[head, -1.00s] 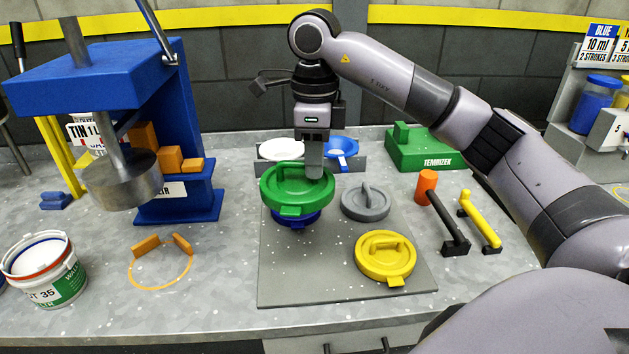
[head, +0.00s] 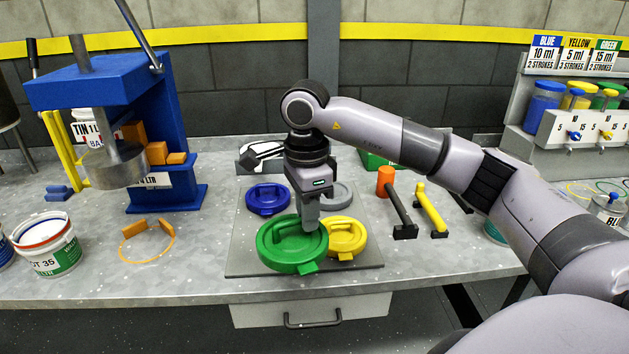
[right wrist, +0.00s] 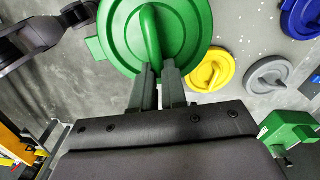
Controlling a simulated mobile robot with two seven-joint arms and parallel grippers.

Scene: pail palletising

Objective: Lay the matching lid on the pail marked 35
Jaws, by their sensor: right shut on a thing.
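My right gripper (head: 311,222) is shut on the handle of the green lid (head: 280,250). It holds the lid over the front part of the grey mat (head: 240,262), overlapping the yellow lid (head: 346,236) in the head view. In the right wrist view the fingers (right wrist: 158,72) close on the upright green handle (right wrist: 150,35). The pail marked 35 (head: 62,262) stands at the left of the bench. It is white with a green label, and its top is open.
A blue lid (head: 267,198) and a grey lid (head: 340,192) lie on the mat. An orange ring mark with blocks (head: 148,258) lies right of the pail. A blue press (head: 178,100) stands behind. Bench between ring and mat is clear.

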